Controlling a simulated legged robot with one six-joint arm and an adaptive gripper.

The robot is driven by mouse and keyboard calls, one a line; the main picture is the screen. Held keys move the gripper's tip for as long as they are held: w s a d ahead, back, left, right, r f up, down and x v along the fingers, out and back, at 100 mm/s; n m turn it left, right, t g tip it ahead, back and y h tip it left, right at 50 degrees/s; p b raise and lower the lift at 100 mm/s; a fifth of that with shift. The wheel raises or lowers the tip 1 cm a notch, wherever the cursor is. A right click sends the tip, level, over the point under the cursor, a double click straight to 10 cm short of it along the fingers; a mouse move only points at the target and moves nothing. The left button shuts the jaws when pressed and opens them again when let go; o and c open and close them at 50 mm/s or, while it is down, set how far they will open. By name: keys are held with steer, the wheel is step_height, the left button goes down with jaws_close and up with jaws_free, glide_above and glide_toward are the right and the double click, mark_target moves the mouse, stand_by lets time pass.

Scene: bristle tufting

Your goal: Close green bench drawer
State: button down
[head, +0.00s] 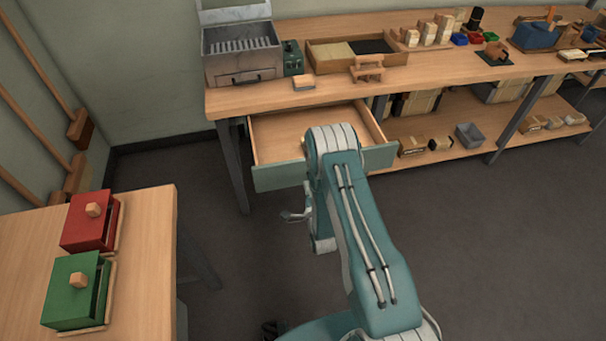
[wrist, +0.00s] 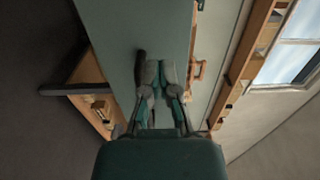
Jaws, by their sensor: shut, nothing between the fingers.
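The green bench drawer (head: 270,178) is pulled out from under the wooden bench, and its light wood inside shows. My arm hides part of its front. In the wrist view the green drawer front (wrist: 140,30) stands before my gripper (wrist: 160,65), with a dark handle (wrist: 140,65) on it just beside the fingertips. My fingers are shut together with nothing between them. I cannot tell whether they touch the front. In the head view my gripper (head: 290,215) shows small, below and in front of the drawer.
The bench top (head: 430,73) holds a metal box (head: 240,55), a tray (head: 330,55) and several blocks and tools. A lower shelf (head: 450,150) carries boxes. At left, a table (head: 140,260) bears a red box (head: 88,222) and a green box (head: 75,290). The floor between is clear.

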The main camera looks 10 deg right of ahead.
mark_target(301, 169)
steer(key=shift+w, duration=2.8)
